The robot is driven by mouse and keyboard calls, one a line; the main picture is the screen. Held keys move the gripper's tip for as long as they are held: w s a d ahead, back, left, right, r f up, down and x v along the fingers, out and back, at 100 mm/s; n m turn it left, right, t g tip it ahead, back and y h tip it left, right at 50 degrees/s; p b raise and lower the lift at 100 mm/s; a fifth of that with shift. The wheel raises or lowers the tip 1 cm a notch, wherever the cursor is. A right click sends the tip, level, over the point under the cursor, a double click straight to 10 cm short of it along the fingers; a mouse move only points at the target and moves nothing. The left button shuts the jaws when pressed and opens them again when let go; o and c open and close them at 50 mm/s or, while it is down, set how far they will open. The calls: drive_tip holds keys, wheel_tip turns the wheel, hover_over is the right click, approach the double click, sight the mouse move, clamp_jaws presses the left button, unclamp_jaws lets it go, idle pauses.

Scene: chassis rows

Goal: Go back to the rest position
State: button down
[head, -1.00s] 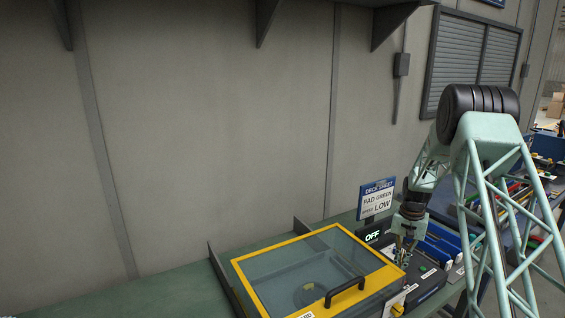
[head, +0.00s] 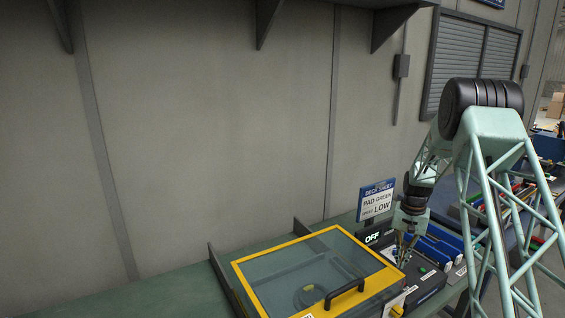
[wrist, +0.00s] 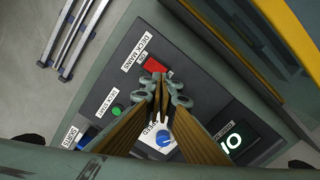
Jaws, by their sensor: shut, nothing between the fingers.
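My gripper (head: 402,264) is at the control panel (head: 428,286), just right of the yellow-framed clear lid (head: 385,279). In the wrist view its fingers (wrist: 161,86) are together with nothing between them. The tips show just below a red switch (wrist: 155,65) on the dark panel; whether they touch it I cannot tell. A green button (wrist: 117,109) is left of the fingers and a blue knob (wrist: 165,138) shows between them. The display (head: 373,237) reads OFF.
A sign (head: 376,201) reading "PAD GREEN" and "LOW" stands behind the panel. The lid has a black handle (head: 345,292). Blue parts (head: 440,244) lie right of the panel.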

drive_tip(key=s+a+r+n+t+b, duration=0.1)
drive_tip(key=s+a+r, duration=0.3)
drive_tip(key=r, duration=0.5)
drive_tip(key=s+a+r+b, duration=0.1)
drive_tip(key=s+a+r, duration=0.3)
drive_tip(key=r, duration=0.5)
drive_tip(key=s+a+r+n+b, duration=0.1)
drive_tip(key=s+a+r, duration=0.3)
drive_tip(key=s+r, duration=0.3)
drive_tip(key=s+a+r+n+b, duration=0.1)
drive_tip(key=s+a+r+b, duration=0.1)
drive_tip(key=s+a+r, duration=0.35)
drive_tip(key=s+a+r+n+t+b, duration=0.1)
drive_tip(key=s+a+r, duration=0.15)
drive_tip(key=s, duration=0.75)
drive_tip(key=s+a+r+t+b, duration=0.15)
drive_tip(key=s+r, duration=0.25)
drive_tip(key=s, duration=0.6)
drive_tip(key=s+a+f+n+b, duration=0.1)
drive_tip(key=s+a+f, duration=0.1)
drive_tip(key=s, duration=0.8)
drive_tip(key=s+a+f+n+b, duration=0.1)
drive_tip(key=s+a+f, duration=0.1)
drive_tip(key=s, duration=0.9)
drive_tip(key=shift+f, duration=0.35)
drive_tip(key=c, duration=3.5)
unclamp_jaws()
drive_tip(key=shift+t, duration=0.25)
